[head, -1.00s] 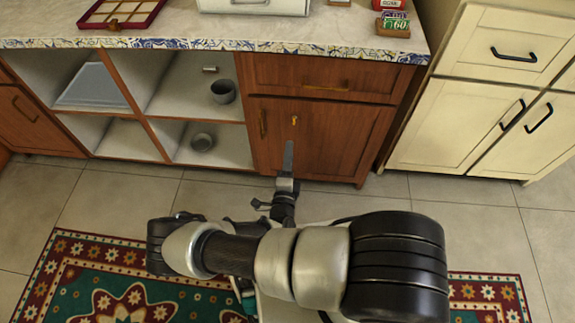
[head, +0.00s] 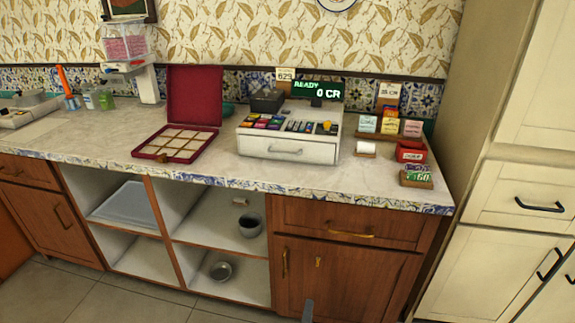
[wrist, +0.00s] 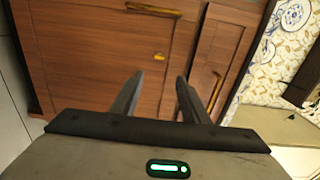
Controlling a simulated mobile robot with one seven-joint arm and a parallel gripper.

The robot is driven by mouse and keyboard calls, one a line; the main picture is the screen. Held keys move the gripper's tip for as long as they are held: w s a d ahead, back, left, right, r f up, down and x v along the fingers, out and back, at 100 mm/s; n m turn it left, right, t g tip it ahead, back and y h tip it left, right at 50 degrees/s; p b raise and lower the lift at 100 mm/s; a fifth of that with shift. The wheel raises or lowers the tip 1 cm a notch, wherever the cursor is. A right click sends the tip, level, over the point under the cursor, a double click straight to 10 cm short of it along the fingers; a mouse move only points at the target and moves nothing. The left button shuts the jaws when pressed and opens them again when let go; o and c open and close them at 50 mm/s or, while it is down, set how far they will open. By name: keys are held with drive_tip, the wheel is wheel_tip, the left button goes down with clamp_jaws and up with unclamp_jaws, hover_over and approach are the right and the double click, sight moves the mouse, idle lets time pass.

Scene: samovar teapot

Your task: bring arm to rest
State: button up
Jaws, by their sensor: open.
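My gripper (wrist: 155,98) shows in the wrist view with its two dark fingers apart and nothing between them. It faces the brown wooden cabinet front (wrist: 90,60), with a brass handle and a small brass key or knob beyond the fingers. In the head view only a grey finger tip (head: 307,311) shows at the bottom edge, in front of the lower cabinet door (head: 345,280). The rest of the arm is out of the head view.
The counter (head: 100,140) holds a cash register (head: 290,150), an open red box (head: 180,140) and a small card rack (head: 390,130). Cream cabinets (head: 490,270) stand at right.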

drive_tip(key=s+d+r+m+g+h, duration=0.2)
drive_tip(key=r+m+g, duration=0.3)
drive_tip(key=r+m, duration=0.4)
drive_tip(key=s+d+r+m+g+h, duration=0.1)
drive_tip(key=d+r+m+g+h, duration=0.15)
drive_tip(key=r+m+g, duration=0.65)
drive_tip(key=s+d+r+m+g+h, duration=0.25)
drive_tip(key=r+m, duration=0.45)
drive_tip(key=m, duration=0.5)
drive_tip(key=s+r+m+t+y, duration=0.2)
drive_tip(key=s+r+m+y, duration=0.2)
drive_tip(key=r+m, duration=0.35)
drive_tip(key=s+a+r+m+t+y, duration=0.1)
drive_tip(key=s+r+m+y, duration=0.25)
drive_tip(key=r+m, duration=0.35)
drive_tip(key=s+r+m+t+y, duration=0.2)
drive_tip(key=s+r+m+y, duration=0.15)
drive_tip(key=r+m, duration=0.4)
wheel_tip(320, 180, up, 25)
drive_tip(key=n+p, duration=0.1)
drive_tip(key=p, duration=2.3)
drive_tip(key=shift+a+y, duration=0.25)
drive_tip(key=shift+y, duration=0.05)
drive_tip(key=shift+w, duration=0.1)
